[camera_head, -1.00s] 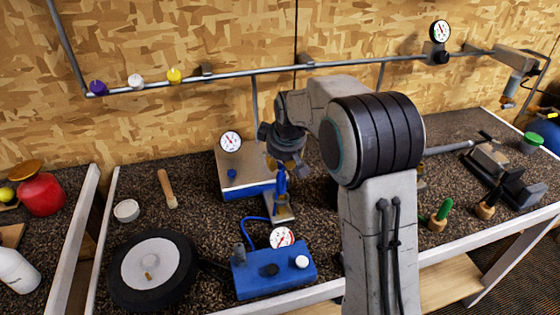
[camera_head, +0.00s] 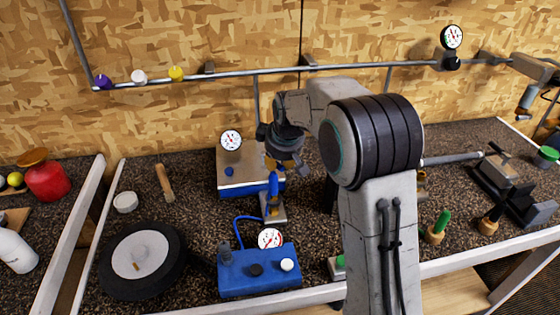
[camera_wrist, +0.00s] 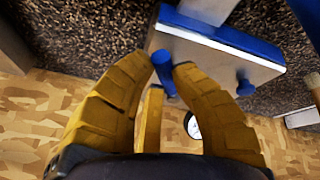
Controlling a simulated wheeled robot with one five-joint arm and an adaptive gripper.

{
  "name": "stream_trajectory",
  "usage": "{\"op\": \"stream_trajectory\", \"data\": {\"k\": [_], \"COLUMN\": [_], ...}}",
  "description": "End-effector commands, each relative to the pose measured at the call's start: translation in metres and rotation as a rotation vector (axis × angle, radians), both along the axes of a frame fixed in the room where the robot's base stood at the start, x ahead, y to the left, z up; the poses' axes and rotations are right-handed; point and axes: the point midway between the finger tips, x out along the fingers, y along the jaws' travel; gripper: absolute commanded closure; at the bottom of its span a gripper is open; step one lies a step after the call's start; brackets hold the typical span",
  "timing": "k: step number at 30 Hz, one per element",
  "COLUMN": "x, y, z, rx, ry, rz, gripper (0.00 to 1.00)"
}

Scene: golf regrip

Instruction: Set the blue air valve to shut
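The blue air valve shows in the head view as an upright blue handle (camera_head: 273,188) above a small metal plate (camera_head: 275,212) on the bench. My gripper (camera_head: 275,168) is over it, pointing down, its fingers partly hidden by my wrist. In the wrist view the blue handle (camera_wrist: 164,75) lies between the yellow fingertips of my gripper (camera_wrist: 167,64), which close in on both its sides and look to be touching it. The lower part of the valve is hard to make out.
A blue box with a metal top (camera_head: 234,180), a gauge and a blue knob stands just behind. A blue unit (camera_head: 260,275) with a gauge and knobs is in front. A black wheel (camera_head: 142,260) lies left. A pipe (camera_head: 240,76) runs along the wall.

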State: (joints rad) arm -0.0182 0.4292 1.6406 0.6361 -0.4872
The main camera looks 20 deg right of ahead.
Motion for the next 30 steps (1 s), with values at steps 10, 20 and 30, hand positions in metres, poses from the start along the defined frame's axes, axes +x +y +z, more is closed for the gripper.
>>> {"op": "stream_trajectory", "data": {"k": [10,20,30], "x": [0.0,-0.001,-0.019], "y": [0.0,0.0,0.0], "z": [0.0,0.002,0.043], "rx": [0.0,0.0,0.001], "ry": [-0.001,-0.002,-0.005], "rz": [0.0,0.0,0.0], "gripper": [0.5,0.49,0.49]}}
